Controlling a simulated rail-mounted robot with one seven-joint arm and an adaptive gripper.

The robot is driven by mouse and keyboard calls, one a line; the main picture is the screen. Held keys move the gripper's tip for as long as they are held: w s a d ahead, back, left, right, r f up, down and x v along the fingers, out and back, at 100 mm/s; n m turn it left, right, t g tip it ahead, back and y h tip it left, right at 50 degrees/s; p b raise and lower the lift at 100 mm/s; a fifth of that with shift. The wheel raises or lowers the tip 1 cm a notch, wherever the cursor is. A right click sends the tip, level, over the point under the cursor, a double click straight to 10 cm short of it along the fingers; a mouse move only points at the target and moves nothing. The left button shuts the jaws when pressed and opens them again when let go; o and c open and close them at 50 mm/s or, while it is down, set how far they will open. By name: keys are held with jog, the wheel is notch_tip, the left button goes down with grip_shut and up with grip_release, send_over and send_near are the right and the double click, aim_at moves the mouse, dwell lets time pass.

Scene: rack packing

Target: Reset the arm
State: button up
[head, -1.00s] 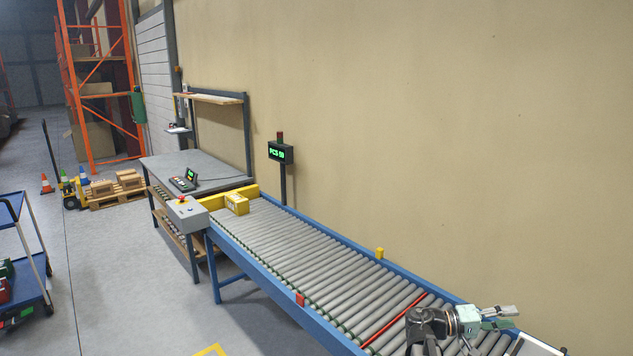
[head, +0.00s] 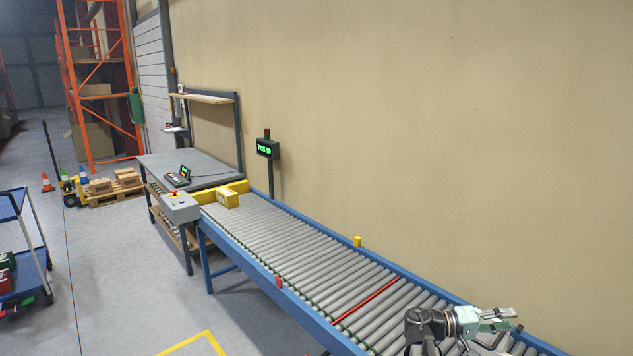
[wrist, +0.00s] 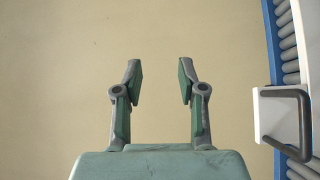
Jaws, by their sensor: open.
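My gripper (head: 512,320) shows at the lower right of the head view, over the near end of the roller conveyor (head: 320,262). In the wrist view my gripper (wrist: 160,82) has its two green-padded fingers apart, with nothing between them. Beyond the fingers there is only the plain beige wall (wrist: 60,60).
A yellow box (head: 228,199) sits at the conveyor's far end, beside a grey workbench (head: 195,168). A display post (head: 268,150) stands behind the conveyor. A blue cart (head: 22,250) is at the left. The wrist view shows a dark handle (wrist: 304,122) on a white panel at the right.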

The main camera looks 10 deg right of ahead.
jog(key=w+a+f+n+t+y, duration=0.15)
jog(key=a+f+y, duration=0.25)
jog(key=a+f, duration=0.55)
jog(key=a+f+n+t+y, duration=0.2)
jog(key=a+f+y, duration=0.35)
jog(key=f, duration=0.65)
jog(key=s+a+f+y, duration=0.1)
jog(key=a+f+y, duration=0.25)
jog(key=a, duration=0.55)
jog(key=s+a+f+t+y, duration=0.1)
jog(key=a+f+y, duration=0.25)
jog(key=a, duration=0.45)
jog(key=s+a+f+y, duration=0.15)
jog(key=a+f, duration=0.25)
jog(key=a, duration=0.5)
jog(key=s+f+g+b, duration=0.3)
jog(key=s+f+b, duration=0.5)
jog(key=s+f, duration=0.6)
jog(key=s+f+g+b, duration=0.3)
jog(key=s+f+b, duration=0.4)
jog(key=s+f, duration=0.7)
notch_tip(320, 180, down, 6)
jog(key=shift+s+r+n+g+y+b, duration=0.15)
jog(key=shift+r+n+g+y+b, duration=0.05)
jog(key=shift+n+g+y+b, duration=0.15)
jog(key=shift+d, duration=0.1)
